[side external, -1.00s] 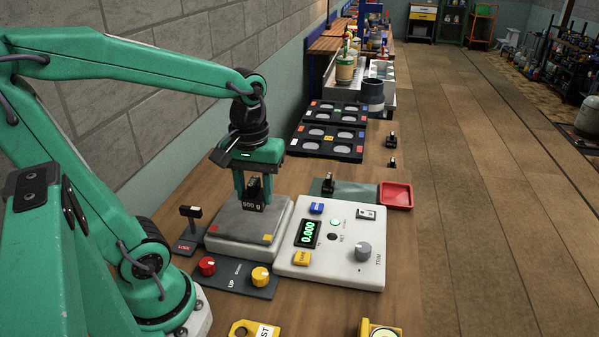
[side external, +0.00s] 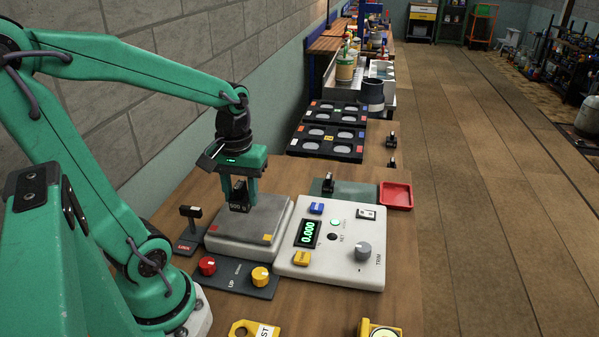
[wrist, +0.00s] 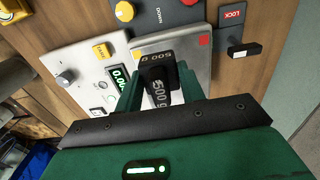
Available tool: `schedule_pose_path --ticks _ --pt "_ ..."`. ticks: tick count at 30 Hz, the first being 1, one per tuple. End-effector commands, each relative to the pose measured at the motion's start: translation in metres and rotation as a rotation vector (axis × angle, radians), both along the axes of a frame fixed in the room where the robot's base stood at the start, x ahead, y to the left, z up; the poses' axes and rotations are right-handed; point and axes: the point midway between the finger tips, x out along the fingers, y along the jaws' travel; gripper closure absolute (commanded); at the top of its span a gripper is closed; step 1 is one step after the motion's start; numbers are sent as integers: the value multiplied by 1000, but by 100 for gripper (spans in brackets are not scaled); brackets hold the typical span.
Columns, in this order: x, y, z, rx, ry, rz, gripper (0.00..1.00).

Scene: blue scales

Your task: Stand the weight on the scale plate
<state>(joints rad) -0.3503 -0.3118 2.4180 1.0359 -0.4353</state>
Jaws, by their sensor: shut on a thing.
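The black weight (side external: 239,197) is marked 500 g and is held between the fingers of my gripper (side external: 240,194). In the wrist view the weight (wrist: 157,76) sits between the two green fingers of my gripper (wrist: 158,88). The weight is above the left part of the grey scale plate (side external: 262,228), which also shows in the wrist view (wrist: 190,45). It looks clear of the plate, though the gap is hard to judge. The scale display (side external: 308,232) reads 0.000.
The control panel (side external: 340,270) with a TRIM knob is right of the plate. A LOCK lever (side external: 190,225) stands at its left, and a red and yellow knob panel (side external: 235,276) lies in front. Black trays (side external: 330,135) and a red tray (side external: 396,195) are behind.

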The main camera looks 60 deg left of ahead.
Motion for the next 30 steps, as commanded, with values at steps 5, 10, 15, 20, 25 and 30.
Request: schedule_pose_path --ticks 5,10,15,20,25,30 --pt "-1 20 -12 0 0 5 100" --pt "-3 39 -23 -1 1 6 100" --pt "-4 57 -34 0 0 4 100" --pt "-4 67 -40 1 -1 1 100" --pt "-4 70 -41 1 -3 0 100" --pt "-4 69 -44 1 -1 0 100"
